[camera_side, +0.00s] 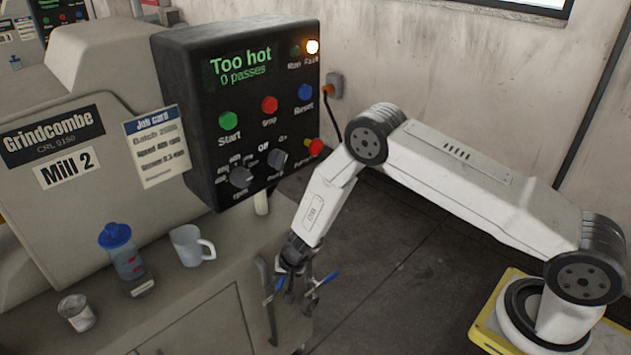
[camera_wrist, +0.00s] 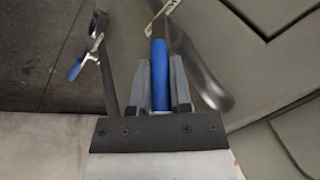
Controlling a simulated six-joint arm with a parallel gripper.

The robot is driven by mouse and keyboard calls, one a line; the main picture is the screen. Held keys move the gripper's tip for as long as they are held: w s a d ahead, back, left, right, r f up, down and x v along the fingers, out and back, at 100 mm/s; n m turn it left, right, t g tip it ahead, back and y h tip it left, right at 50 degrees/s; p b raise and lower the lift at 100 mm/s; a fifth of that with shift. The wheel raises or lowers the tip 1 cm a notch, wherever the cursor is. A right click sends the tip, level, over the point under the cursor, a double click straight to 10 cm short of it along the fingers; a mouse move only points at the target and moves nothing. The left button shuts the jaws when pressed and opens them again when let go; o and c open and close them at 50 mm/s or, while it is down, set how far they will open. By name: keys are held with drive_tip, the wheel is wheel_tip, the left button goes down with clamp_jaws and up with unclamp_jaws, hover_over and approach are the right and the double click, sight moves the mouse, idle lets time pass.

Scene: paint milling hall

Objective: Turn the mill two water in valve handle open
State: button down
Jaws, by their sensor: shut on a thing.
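My gripper (camera_side: 289,283) is low at the right front edge of the mill's base, pointing down at the water pipework. In the wrist view its two fingers (camera_wrist: 160,75) are shut on a blue valve handle (camera_wrist: 158,55), one finger on each side. A pale tag with unreadable print hangs just beyond this handle. A second blue handle (camera_wrist: 75,70) sits on the other pipe, apart from my gripper; it also shows in the side view (camera_side: 328,279). I cannot read which valve is water in. The held valve's body is partly hidden.
The Mill 2 control box (camera_side: 240,110) reads "Too hot, 0 passes" with an amber lamp lit. A blue-capped bottle (camera_side: 125,260), a white mug (camera_side: 187,246) and a small tin (camera_side: 76,312) stand on the mill's ledge. A grey pipe (camera_wrist: 200,75) runs close beside the held handle.

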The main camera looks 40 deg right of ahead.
drive_tip(key=c, duration=0.5)
unclamp_jaws()
drive_tip(key=shift+c, duration=0.2)
drive_tip(key=shift+r, duration=0.1)
drive_tip(key=v, duration=0.7)
drive_tip(key=shift+r, duration=0.25)
drive_tip(key=shift+s+d, duration=0.1)
